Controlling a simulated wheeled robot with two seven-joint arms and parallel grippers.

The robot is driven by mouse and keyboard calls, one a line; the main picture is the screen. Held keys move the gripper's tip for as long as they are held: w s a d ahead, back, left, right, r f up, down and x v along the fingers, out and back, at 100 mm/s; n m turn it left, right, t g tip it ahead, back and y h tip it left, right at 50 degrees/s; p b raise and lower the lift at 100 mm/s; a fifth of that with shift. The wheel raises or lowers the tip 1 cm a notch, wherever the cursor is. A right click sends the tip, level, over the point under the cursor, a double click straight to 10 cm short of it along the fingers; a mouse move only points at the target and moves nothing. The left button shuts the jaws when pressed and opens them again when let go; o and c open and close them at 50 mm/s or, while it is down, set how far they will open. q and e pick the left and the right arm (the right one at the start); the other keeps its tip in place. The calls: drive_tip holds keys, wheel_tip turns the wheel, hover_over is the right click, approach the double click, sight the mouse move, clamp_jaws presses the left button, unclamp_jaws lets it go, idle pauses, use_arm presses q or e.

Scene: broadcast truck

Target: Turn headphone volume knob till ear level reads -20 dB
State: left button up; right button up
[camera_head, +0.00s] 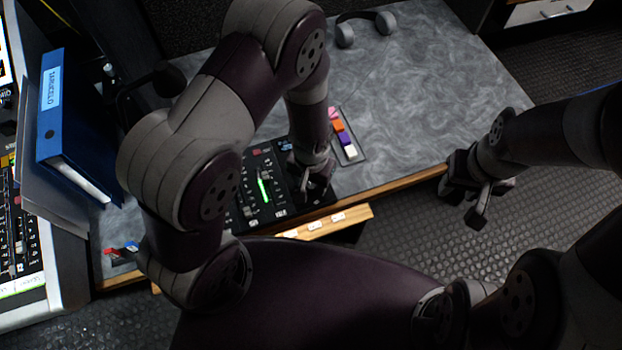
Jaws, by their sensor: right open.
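A small black control panel (250,215) lies at the desk's front edge. It has a lit green level bar (263,189), a red button and pale labels too small to read, so I cannot tell the ear level value. My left gripper (318,186) points down over the right part of this panel. Its fingers and wrist hide what is under them, and I cannot make out the headphone volume knob or whether the fingers touch it. My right gripper (480,206) is open and empty, out past the desk's front edge above the floor.
Grey headphones (345,34) lie at the desk's back. Colored blocks (341,132) sit in a row beside my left wrist. A blue binder (58,120) stands at left near a mixing console (20,235). The desk's right half (430,100) is clear.

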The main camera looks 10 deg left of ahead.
sight(311, 185)
use_arm(q)
wheel_tip(311, 185, up, 13)
drive_tip(key=p, duration=0.1)
drive_tip(key=shift+f, duration=0.15)
idle(0.5)
drive_tip(key=s+a+r+n+t+p, duration=0.1)
drive_tip(key=s+a+r+n+p, duration=0.1)
drive_tip(key=a+r, duration=0.6)
drive_tip(key=shift+s+a+r+p, duration=0.4)
drive_tip(key=shift+s+r+p, duration=0.2)
drive_tip(key=shift+r, duration=0.2)
drive_tip(key=shift+s+a, duration=0.1)
idle(0.3)
